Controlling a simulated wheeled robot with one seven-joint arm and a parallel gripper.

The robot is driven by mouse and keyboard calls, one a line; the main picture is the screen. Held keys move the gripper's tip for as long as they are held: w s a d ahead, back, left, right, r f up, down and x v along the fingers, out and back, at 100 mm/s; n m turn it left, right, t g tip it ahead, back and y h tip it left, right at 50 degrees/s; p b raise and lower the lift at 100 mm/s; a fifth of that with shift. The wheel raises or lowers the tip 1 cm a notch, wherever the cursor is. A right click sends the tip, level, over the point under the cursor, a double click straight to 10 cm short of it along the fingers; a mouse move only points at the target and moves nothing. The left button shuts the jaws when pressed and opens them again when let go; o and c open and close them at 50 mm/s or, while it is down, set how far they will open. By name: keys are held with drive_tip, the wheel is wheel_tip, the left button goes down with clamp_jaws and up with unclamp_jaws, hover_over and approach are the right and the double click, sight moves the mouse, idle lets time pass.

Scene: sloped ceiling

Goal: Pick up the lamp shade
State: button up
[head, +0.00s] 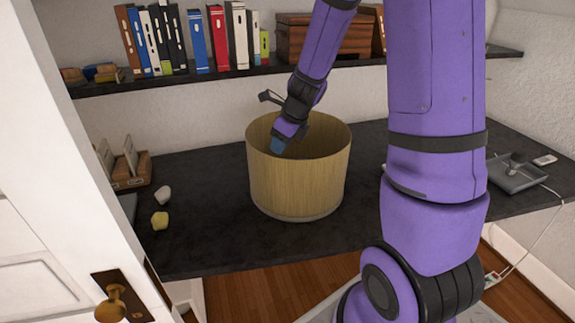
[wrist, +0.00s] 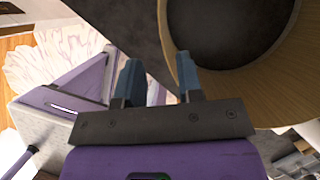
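The lamp shade (head: 298,190) is a wide, pale wood-toned drum, open at the top, standing upright on the dark desk. In the wrist view its curved wall (wrist: 285,85) and round opening fill the upper right. My gripper (head: 279,146) reaches down to the shade, with a blue finger showing against its opening in the head view. In the wrist view my gripper (wrist: 160,72) has its blue fingers apart, the left one outside the shade's rim and the right one overlapping the rim and opening. I cannot tell whether either finger touches the wall.
The dark desk (head: 200,225) has free room left of the shade, near a white and a yellow small object (head: 160,220). A shelf (head: 190,76) with books and a wooden box (head: 325,38) is behind. A grey tray (head: 515,175) is right. A white door (head: 60,160) stands front left.

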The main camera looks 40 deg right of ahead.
drive_tip(key=x, duration=0.8)
drive_tip(key=shift+w+f, duration=0.3)
drive_tip(key=shift+w, duration=0.05)
clamp_jaws()
idle(1.5)
